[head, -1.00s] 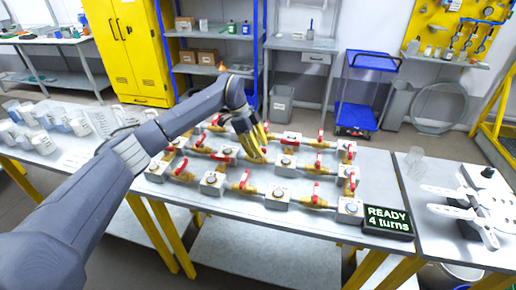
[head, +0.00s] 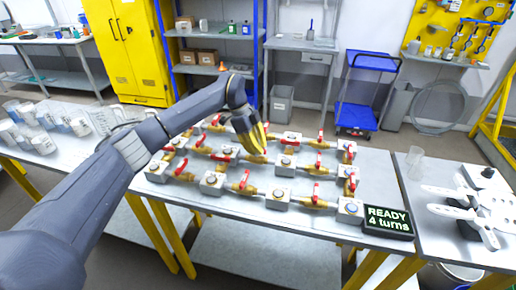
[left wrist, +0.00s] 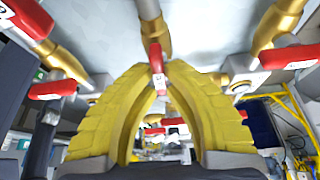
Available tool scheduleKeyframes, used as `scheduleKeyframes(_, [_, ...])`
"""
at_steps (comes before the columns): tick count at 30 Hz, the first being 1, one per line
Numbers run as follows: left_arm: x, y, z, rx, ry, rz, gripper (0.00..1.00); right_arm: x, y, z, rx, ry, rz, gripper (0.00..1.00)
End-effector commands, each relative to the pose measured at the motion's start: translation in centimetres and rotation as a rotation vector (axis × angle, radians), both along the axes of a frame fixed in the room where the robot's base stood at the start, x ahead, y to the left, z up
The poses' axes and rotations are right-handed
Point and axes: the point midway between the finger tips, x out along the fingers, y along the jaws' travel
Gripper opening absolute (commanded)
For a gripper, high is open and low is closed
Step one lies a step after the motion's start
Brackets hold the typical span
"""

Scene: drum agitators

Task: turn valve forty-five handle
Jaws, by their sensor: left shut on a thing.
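Several brass valves with red handles stand in rows on the metal table, joined to white blocks; one is the front valve (head: 316,198). I cannot read which is valve forty-five. My left gripper (head: 258,147) reaches down among the middle valves, its yellow fingers close together. In the left wrist view the gripper (left wrist: 157,75) has its fingertips shut on a red handle (left wrist: 156,57) below a brass valve body (left wrist: 153,30). The fingers and arm hide part of this valve in the head view. My right gripper is not in view.
A black display (head: 388,221) reading "READY 4 turns" sits at the table's front right. Neighbouring red handles (left wrist: 288,57) stand close on both sides of the fingers. White bladed parts (head: 470,212) lie on the right table; clear cups (head: 60,120) stand at left.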

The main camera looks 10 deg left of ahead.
Motion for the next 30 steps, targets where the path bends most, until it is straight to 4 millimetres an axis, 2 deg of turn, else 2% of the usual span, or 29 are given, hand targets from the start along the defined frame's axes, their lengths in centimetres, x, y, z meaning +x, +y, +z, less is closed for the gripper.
scheduleKeyframes(30, [-0.37, 0.14, -0.05, 0.004, 0.005, -0.922, 0.00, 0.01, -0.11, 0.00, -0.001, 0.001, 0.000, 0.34])
